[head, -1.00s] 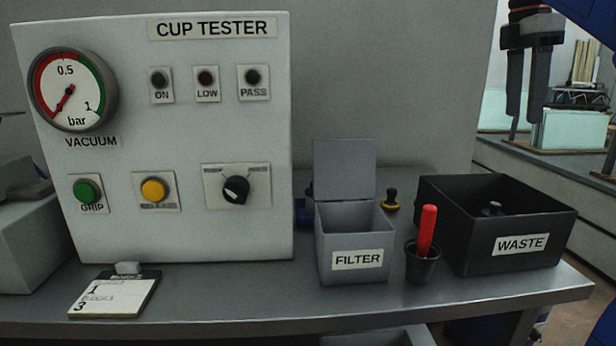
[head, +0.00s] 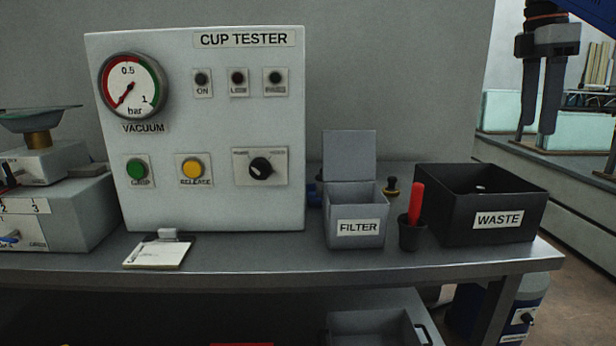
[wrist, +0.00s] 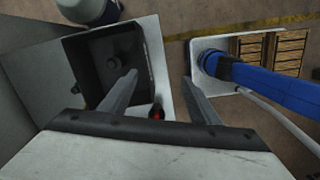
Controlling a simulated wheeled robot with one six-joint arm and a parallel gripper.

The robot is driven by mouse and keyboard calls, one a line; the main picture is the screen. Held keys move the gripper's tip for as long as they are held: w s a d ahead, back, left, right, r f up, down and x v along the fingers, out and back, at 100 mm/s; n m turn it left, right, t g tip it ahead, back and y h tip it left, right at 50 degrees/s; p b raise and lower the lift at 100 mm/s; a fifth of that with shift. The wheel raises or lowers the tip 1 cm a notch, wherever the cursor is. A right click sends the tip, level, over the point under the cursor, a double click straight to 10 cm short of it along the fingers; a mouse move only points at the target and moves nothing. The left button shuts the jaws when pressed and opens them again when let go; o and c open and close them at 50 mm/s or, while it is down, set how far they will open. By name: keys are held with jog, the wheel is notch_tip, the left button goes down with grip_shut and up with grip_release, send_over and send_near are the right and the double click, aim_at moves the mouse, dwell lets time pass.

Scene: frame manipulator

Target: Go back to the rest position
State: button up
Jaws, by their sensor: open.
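My gripper (head: 538,128) hangs at the upper right in the head view, fingers pointing down, above and behind the black WASTE bin (head: 475,222). It is open with nothing between its fingers. In the wrist view the two fingers of my gripper (wrist: 159,78) stand wide apart, with the dark bin (wrist: 143,60) to the left and below them. A dark round piece (wrist: 117,62) shows inside the bin.
The CUP TESTER panel (head: 215,110) stands at the left on the bench (head: 290,262). A grey FILTER box (head: 357,228) with raised lid and a black cup (head: 411,238) holding a red-handled tool (head: 416,203) stand left of the bin. A clipboard (head: 158,255) lies in front.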

jog(key=s+a+f+m+t, duration=0.1)
jog(key=s+a+f+m, duration=0.3)
jog(key=f, duration=0.9)
jog(key=s+a+f+m+t+y, duration=0.1)
jog(key=s+a+f+m, duration=0.3)
jog(key=f, duration=0.9)
jog(key=s+a+f+m+t, duration=0.3)
jog(key=s+a+f+m, duration=0.2)
jog(key=s+f, duration=0.4)
notch_tip(320, 180, down, 5)
jog(key=shift+f+m, duration=0.1)
jog(key=shift+m, duration=0.7)
jog(key=shift+s, duration=0.1)
